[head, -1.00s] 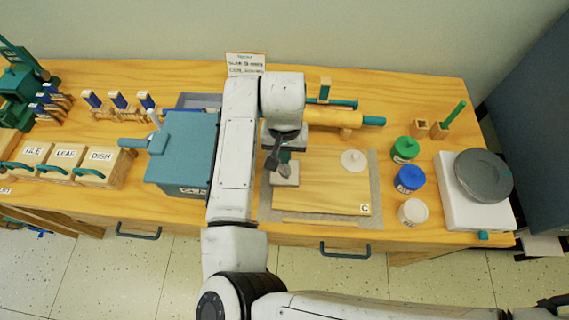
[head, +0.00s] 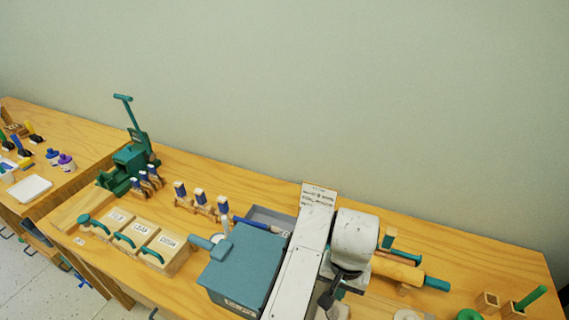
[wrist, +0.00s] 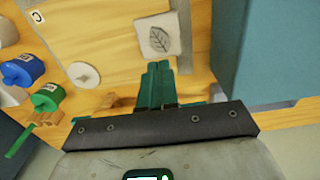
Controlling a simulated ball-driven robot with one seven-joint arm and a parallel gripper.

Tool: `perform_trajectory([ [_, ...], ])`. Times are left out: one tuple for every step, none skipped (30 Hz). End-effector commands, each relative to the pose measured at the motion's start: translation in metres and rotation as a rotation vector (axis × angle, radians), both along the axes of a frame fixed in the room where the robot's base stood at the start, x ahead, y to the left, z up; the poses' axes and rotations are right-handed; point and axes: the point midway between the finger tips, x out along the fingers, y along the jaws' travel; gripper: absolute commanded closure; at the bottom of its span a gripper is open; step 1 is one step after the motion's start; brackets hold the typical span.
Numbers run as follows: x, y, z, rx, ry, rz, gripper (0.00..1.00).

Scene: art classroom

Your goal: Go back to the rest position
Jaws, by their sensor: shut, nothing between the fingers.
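My gripper is at the end of my white arm, over the right part of the wooden bench (head: 250,190). In the wrist view its green fingers (wrist: 157,72) are together with nothing held. A pale square tile with a leaf print (wrist: 160,36) lies just beyond the fingertips on a wooden board (wrist: 105,45). The tile looks apart from the fingers, though the height between them is hard to judge. In the head view my arm hides most of the board, and the fingers are hardly visible.
A blue lidded box (head: 246,266) stands close left of my arm; its side (wrist: 262,45) fills the right of the wrist view. A rolling pin (head: 398,270) lies behind the gripper. Blue (wrist: 22,70) and green (wrist: 48,97) jars stand beside the board. The wall above is clear.

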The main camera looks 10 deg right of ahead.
Motion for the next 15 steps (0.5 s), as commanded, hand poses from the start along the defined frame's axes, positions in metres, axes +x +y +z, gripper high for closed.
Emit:
perform_trajectory([
  [0.000, 0.000, 0.000, 0.000, 0.000, 0.000, 1.00],
  [0.000, 0.000, 0.000, 0.000, 0.000, 0.000, 1.00],
  [0.000, -0.001, 0.000, -0.002, -0.001, -0.001, 1.00],
  [0.001, -0.010, 0.001, -0.014, -0.009, -0.006, 1.00],
  [0.002, -0.018, 0.002, -0.028, -0.019, -0.010, 1.00],
  [0.004, -0.033, 0.004, -0.051, -0.037, -0.017, 1.00],
  [0.005, -0.046, 0.007, -0.073, -0.052, -0.022, 1.00],
  [0.006, -0.060, 0.010, -0.096, -0.070, -0.025, 1.00],
  [0.007, -0.080, 0.014, -0.132, -0.095, -0.028, 1.00],
  [0.007, -0.096, 0.018, -0.161, -0.114, -0.027, 1.00],
  [0.007, -0.111, 0.022, -0.190, -0.134, -0.025, 1.00],
  [0.005, -0.130, 0.026, -0.228, -0.156, -0.017, 1.00],
  [0.004, -0.142, 0.029, -0.254, -0.171, -0.008, 1.00],
  [0.001, -0.154, 0.032, -0.280, -0.185, 0.002, 1.00],
  [-0.003, -0.167, 0.034, -0.311, -0.199, 0.020, 1.00],
])
